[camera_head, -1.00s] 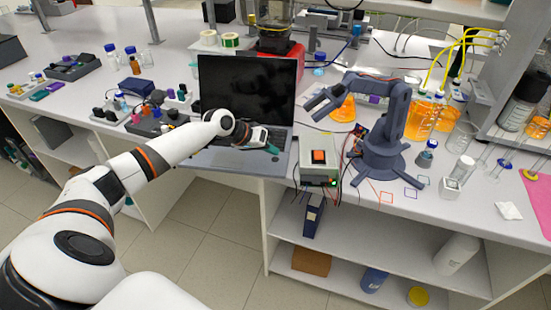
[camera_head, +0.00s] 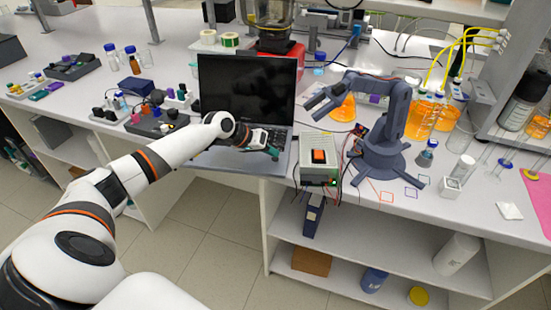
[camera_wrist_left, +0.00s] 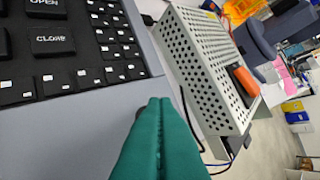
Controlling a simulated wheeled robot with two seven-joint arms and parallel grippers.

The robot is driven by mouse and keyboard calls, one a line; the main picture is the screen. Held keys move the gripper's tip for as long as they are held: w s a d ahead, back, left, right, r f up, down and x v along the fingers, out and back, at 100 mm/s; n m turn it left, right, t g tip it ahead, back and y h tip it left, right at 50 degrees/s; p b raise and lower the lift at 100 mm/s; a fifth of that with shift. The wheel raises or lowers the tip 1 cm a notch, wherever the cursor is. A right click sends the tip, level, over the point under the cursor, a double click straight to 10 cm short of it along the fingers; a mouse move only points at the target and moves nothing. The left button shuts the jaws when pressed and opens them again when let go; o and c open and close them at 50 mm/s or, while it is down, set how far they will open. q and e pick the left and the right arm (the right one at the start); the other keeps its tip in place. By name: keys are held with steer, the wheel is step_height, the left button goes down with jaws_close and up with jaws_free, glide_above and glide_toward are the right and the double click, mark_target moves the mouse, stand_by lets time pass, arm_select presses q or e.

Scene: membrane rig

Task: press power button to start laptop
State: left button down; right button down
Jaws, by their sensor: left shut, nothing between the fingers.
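The laptop (camera_head: 245,95) stands open on the bench, its screen dark. Its keyboard also shows in the left wrist view (camera_wrist_left: 75,45), with large OPEN and CLOSE keys. My left gripper (camera_head: 273,152) is over the right side of the laptop's base, its fingers shut and empty. In the left wrist view its green fingertips (camera_wrist_left: 160,105) lie together over the grey deck near the laptop's right edge. A small dark round spot shows partly behind the fingertips; I cannot tell whether they touch it. My right gripper is not in view.
A perforated metal box (camera_head: 319,160) with an orange-red switch (camera_head: 319,155) stands close to the laptop's right, with wires around it. A small dark blue robot arm (camera_head: 385,125) stands beyond it. Small bottles and trays crowd the bench on the left.

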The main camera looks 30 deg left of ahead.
arm_select(q)
steer(key=shift+f, duration=0.35)
stand_by(0.6)
steer(key=shift+r, duration=0.1)
steer(key=shift+r+p, duration=0.7)
steer(key=shift+r, duration=0.05)
step_height(320, 180, up, 6)
steer(key=p, duration=0.5)
stand_by(0.3)
